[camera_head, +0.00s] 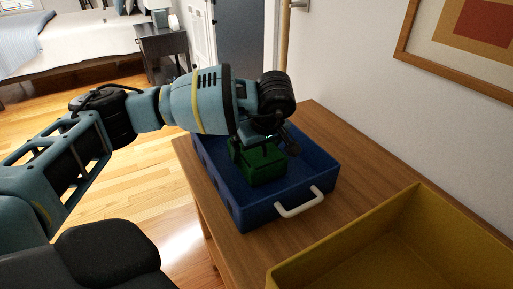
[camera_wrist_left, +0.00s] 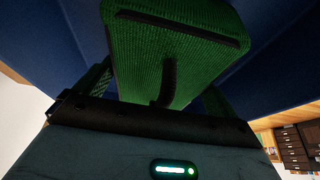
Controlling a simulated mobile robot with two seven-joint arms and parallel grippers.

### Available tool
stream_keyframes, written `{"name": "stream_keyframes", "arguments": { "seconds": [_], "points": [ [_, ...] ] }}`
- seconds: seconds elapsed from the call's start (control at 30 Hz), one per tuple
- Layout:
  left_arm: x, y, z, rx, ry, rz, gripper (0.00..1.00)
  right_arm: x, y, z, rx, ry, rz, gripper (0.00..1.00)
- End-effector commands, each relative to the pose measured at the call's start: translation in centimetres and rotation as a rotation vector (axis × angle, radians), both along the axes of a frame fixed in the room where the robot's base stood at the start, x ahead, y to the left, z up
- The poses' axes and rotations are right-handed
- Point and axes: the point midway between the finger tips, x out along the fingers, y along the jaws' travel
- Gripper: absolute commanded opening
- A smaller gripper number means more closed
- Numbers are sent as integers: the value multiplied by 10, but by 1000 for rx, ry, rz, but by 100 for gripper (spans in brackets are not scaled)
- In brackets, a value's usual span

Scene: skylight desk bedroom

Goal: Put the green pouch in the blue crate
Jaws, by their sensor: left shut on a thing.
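The green pouch (camera_head: 262,165) is inside the blue crate (camera_head: 238,217), within its walls, in the head view. My left gripper (camera_head: 266,143) reaches down from above and is shut on the pouch; the arm and wrist hide part of the crate's far side. In the left wrist view the pouch (camera_wrist_left: 175,55) fills the upper middle, with its dark zip line showing and a finger against it. The blue crate (camera_wrist_left: 60,40) surrounds it there. Whether the pouch touches the crate's floor I cannot tell. My right gripper is not in view.
The crate stands on a wooden desk (camera_head: 345,165) against a white wall. A yellow crate (camera_head: 400,240) stands to its right, nearer me. A framed picture (camera_head: 470,45) hangs on the wall. A bed (camera_head: 60,45) and a dark nightstand (camera_head: 163,45) are far left, beyond open wooden floor.

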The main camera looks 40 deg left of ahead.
Motion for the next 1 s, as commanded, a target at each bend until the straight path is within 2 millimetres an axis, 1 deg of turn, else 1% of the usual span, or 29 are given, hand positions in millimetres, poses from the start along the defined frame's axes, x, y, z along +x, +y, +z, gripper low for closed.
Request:
{"name": "stream_keyframes", "arguments": {
  "seconds": [0.17, 0.33, 0.37, 0.6, 0.73, 0.87, 1.0],
  "points": [
    [0, 0, 1, 0, -3, 1, 67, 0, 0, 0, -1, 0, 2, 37],
    [0, 0, -2, 0, -2, 1, 67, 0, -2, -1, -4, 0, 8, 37],
    [0, 0, -2, 0, -2, 1, 99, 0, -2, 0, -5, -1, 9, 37],
    [0, 0, -1, 0, -2, 1, 100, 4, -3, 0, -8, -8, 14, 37],
    [0, -2, 6, -1, -3, 0, 100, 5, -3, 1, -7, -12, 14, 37],
    [-2, -9, 25, -1, -6, 0, 100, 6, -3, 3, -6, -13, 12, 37],
    [-6, -20, 52, -1, -6, -2, 100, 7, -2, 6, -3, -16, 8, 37]
  ]
}}
